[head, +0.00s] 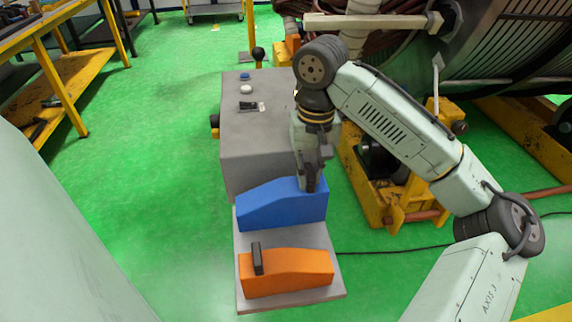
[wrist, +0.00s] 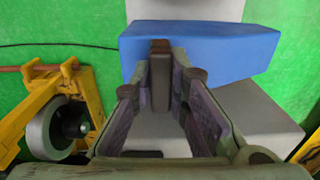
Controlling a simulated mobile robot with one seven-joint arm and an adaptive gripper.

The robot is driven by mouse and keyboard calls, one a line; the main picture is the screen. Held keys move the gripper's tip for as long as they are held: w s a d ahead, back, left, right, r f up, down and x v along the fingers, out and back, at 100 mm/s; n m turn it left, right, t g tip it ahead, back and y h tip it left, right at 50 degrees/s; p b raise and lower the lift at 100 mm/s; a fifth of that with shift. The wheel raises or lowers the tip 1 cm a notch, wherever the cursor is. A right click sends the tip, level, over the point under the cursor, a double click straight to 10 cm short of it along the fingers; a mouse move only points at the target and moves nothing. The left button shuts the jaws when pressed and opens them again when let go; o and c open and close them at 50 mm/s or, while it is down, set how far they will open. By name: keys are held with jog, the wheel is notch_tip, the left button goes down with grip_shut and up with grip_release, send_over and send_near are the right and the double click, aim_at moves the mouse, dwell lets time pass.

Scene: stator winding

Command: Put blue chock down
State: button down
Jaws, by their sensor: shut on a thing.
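The blue chock (head: 275,207) is a wedge-like block at the back end of the light grey plate (head: 243,240). My gripper (head: 312,187) points down at the chock's right end and is shut on its dark handle. In the wrist view, the handle (wrist: 160,85) stands between my gripper's fingers (wrist: 161,90), with the blue chock (wrist: 215,52) beyond. Whether the chock's underside touches the plate or hangs just above it, I cannot tell. The fingertips are partly hidden in the head view.
An orange chock (head: 290,272) with a black handle lies on the plate's front part. A grey box (head: 250,145) stands right behind the blue chock. A yellow wheeled frame (head: 385,190) stands to the right, with a black cable (head: 390,249) on the green floor.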

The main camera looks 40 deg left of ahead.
aim_at(308, 202)
notch_tip(308, 202, down, 9)
jog(key=shift+r, duration=0.1)
dwell(0.4)
jog(key=c, duration=1.6)
grip_release()
jog(key=shift+f, duration=0.2)
jog(key=shift+o, duration=0.2)
notch_tip(308, 202, up, 12)
jog(key=shift+w+d+r, duration=0.1)
jog(key=shift+d+r, duration=0.05)
